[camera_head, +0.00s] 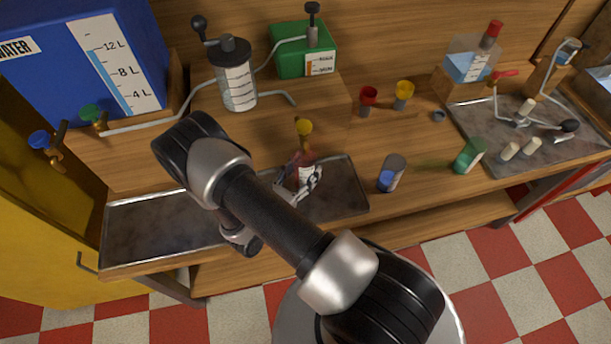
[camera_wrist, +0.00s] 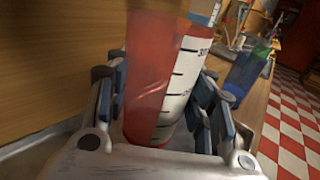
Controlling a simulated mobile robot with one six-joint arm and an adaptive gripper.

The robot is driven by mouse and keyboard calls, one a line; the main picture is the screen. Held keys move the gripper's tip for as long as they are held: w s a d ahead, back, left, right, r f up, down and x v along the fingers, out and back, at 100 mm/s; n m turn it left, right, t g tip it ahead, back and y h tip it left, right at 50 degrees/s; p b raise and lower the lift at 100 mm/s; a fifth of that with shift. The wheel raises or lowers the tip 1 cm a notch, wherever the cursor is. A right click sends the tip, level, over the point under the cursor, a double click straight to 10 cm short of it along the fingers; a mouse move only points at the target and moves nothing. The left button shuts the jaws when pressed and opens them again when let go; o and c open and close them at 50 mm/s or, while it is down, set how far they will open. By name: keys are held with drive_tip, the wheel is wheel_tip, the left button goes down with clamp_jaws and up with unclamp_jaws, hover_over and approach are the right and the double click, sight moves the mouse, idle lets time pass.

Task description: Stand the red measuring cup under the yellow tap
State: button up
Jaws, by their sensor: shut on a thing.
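The red measuring cup (camera_head: 305,172) is see-through red with a white scale strip. In the wrist view the cup (camera_wrist: 155,85) stands roughly upright between the finger pads of my gripper (camera_wrist: 168,115), which is shut on it. In the head view my gripper (camera_head: 298,183) holds the cup over the right-hand metal tray. The yellow tap (camera_head: 305,127) appears just above and behind the cup. My gripper hides part of the cup, and I cannot tell whether its base touches the tray or whether it is exactly below the spout.
The metal tray (camera_head: 345,190) has free room right of the cup. A red piece (camera_head: 368,96) and a yellow piece (camera_head: 404,92) sit behind. A glass cylinder (camera_head: 237,85) stands on the shelf.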

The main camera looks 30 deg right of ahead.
sight(305, 176)
drive_tip(key=shift+w+d, duration=0.1)
drive_tip(key=shift+d, duration=0.15)
drive_tip(key=shift+f, duration=0.25)
drive_tip(key=shift+f+b, duration=0.6)
drive_tip(key=shift+f, duration=0.9)
drive_tip(key=shift+f, duration=0.2)
drive_tip(key=o, duration=1.1)
drive_tip(key=shift+c, duration=0.2)
